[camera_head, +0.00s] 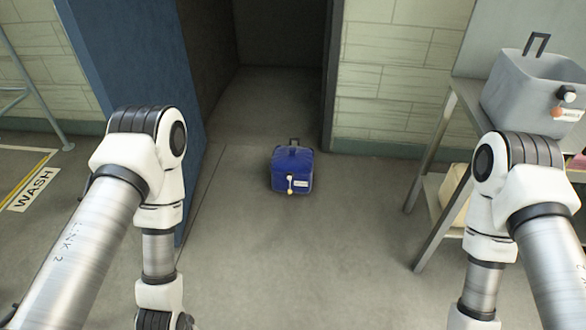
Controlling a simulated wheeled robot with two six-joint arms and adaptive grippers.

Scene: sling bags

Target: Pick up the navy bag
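The navy bag (292,170) sits upright on the concrete floor, near the middle of the head view, in front of a dark doorway. It is boxy, with a dark handle on top, a pale tag on its front and a small whitish item hanging there. Both my arms come in from the lower left and lower right and bend downward. Their grippers are below the bottom edge of the view, so their state does not show. Neither arm touches the bag.
A metal table (437,148) stands at the right with a grey bag (537,86) on top and a lower shelf. A blue door panel (143,62) stands at the left. A floor sign (33,190) reads WASH. The floor around the navy bag is clear.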

